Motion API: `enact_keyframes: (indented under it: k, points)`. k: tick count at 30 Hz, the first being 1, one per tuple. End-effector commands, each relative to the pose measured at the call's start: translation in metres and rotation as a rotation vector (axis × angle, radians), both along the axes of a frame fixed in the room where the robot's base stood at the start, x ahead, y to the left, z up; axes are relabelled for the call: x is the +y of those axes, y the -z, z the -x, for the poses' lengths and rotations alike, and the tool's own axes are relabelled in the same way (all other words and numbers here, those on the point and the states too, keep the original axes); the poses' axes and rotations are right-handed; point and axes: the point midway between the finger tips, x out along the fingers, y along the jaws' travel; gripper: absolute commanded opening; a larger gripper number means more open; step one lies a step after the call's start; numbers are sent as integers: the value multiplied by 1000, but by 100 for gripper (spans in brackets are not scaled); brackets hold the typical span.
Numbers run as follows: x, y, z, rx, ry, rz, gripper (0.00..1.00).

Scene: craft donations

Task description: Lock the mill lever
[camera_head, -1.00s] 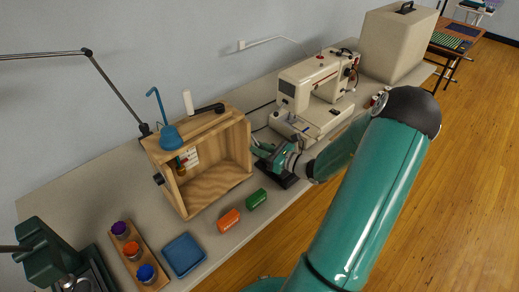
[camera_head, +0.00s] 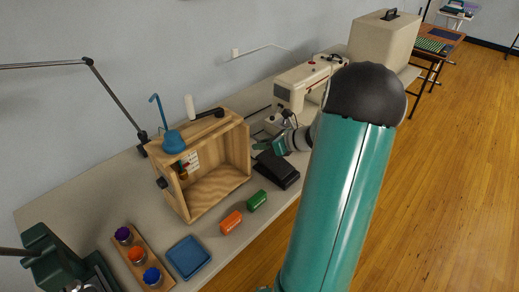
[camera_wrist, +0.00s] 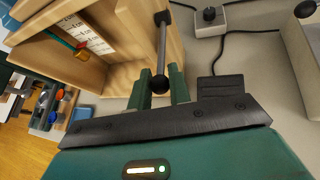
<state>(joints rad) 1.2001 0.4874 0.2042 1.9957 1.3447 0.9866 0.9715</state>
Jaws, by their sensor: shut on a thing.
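The lever (camera_wrist: 162,50) is a thin metal rod with a black ball knob, beside the right wall of an open wooden box (camera_head: 217,188). My gripper (camera_wrist: 159,88) has its two green fingers on either side of the ball knob, shut on it. In the head view my gripper (camera_head: 270,147) is just right of the box, low over the table, and the lever is too small or hidden there to make out. Whether any catch holds the lever does not show.
A black pedal (camera_head: 278,169) lies just in front of my gripper. A sewing machine (camera_head: 303,84) stands behind, partly hidden by my arm. Green (camera_head: 257,201) and orange (camera_head: 231,222) blocks and a blue tray (camera_head: 188,257) lie in front of the box.

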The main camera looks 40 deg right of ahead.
Motion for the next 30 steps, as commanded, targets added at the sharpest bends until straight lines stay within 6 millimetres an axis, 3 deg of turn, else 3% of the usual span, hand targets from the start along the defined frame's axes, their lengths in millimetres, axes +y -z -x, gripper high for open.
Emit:
enact_keyframes:
  k: [18,30]
  points:
    - [3,-50,-11,580,-7,20,0]
    - [3,-67,-22,839,-1,22,0]
